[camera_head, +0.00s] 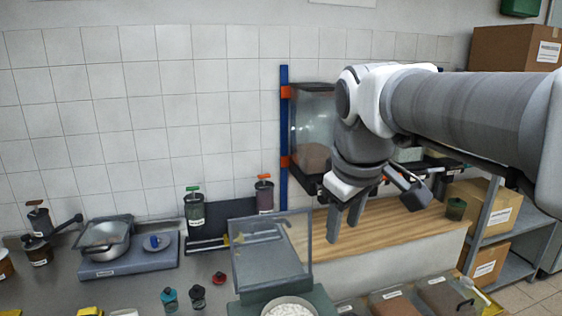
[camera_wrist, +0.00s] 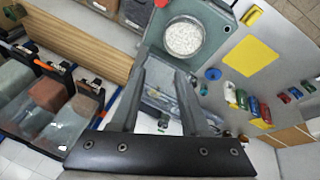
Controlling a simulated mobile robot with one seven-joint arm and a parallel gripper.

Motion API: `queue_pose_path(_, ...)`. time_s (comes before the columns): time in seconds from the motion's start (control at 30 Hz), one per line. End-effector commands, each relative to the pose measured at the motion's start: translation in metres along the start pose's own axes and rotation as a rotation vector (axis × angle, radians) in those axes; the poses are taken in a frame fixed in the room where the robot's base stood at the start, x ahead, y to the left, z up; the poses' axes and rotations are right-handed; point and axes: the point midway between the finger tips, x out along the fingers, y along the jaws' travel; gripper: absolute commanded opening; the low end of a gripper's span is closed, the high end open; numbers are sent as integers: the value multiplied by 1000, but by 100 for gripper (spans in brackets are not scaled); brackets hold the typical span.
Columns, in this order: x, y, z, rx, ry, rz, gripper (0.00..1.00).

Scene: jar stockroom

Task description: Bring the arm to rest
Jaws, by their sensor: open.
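My gripper (camera_head: 345,220) hangs from my grey and white arm, with its fingers pointing down, above the wooden counter section and just right of a clear hinged lid. The fingers are apart and nothing is between them. My gripper also shows in the wrist view (camera_wrist: 158,85), where its two dark fingers spread over a clear container part. A bowl of white grains (camera_head: 290,307) in a green-grey holder is below and left of the gripper. It also shows in the wrist view (camera_wrist: 183,37).
A tall clear dispenser (camera_head: 313,130) stands behind the arm. The clear lid (camera_head: 270,252) stands raised close left of the gripper. Jars with pumps (camera_head: 195,210), a pan on a scale (camera_head: 104,238) and bins (camera_head: 445,295) line the counter. A shelf with boxes (camera_head: 488,205) is at right.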

Motion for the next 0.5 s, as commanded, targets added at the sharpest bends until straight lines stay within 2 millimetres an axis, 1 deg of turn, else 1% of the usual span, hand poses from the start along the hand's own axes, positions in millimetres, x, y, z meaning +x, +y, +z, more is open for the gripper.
queue_pose_path(0.03, 3, -7, 20, 61, 9, 7, 46)
queue_pose_path(0.17, 13, -23, 62, 223, 29, 13, 46)
queue_pose_path(0.3, 29, -42, 105, 396, 55, 16, 46)
queue_pose_path(0.4, 40, -55, 130, 502, 71, 12, 46)
queue_pose_path(0.5, 50, -65, 148, 581, 84, 9, 46)
